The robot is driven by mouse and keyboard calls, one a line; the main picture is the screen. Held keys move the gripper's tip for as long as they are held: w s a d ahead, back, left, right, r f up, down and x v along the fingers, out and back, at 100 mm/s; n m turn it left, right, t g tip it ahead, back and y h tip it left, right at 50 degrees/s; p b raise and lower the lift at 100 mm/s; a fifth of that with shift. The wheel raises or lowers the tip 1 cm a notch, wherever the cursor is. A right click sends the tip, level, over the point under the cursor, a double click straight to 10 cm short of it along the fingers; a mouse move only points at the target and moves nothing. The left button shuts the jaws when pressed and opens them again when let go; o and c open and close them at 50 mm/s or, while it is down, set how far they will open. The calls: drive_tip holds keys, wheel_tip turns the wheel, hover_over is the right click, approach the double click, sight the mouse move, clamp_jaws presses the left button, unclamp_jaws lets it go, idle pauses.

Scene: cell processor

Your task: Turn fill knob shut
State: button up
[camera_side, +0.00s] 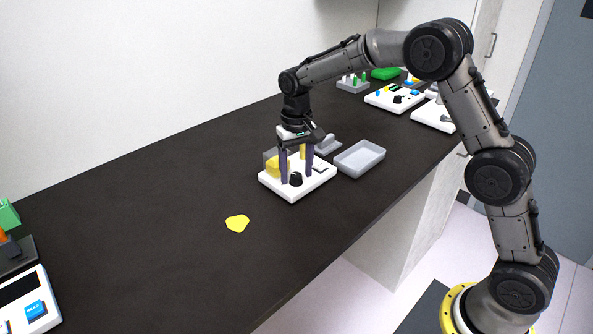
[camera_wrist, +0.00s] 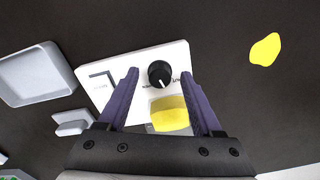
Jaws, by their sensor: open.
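The fill knob (camera_side: 296,179) is a black round knob on the white cell processor base (camera_side: 311,187). In the wrist view the knob (camera_wrist: 159,73) has a white pointer line toward the lower part of the picture and stands just beyond the fingertips, between their lines. My gripper (camera_wrist: 160,76) is open and empty, with its two purple fingers apart. In the side view my gripper (camera_side: 297,179) points down over the base, close to the knob. A clear chamber with yellow contents (camera_wrist: 170,112) sits on the base beside the knob, partly hidden by the fingers.
A grey tray (camera_side: 349,171) stands right of the base, with a small grey holder (camera_side: 327,146) behind. A yellow patch (camera_side: 237,223) lies on the dark bench. Other white devices (camera_side: 394,103) stand farther back. The bench front left of the base is mostly clear.

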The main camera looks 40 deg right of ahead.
drive_tip(key=shift+f, duration=0.2)
drive_tip(key=shift+c, duration=0.2)
clamp_jaws()
drive_tip(key=shift+n, duration=0.3)
drive_tip(key=shift+r+n, duration=0.1)
drive_tip(key=shift+n, duration=2.5)
drive_tip(key=shift+o, duration=0.2)
unclamp_jaws()
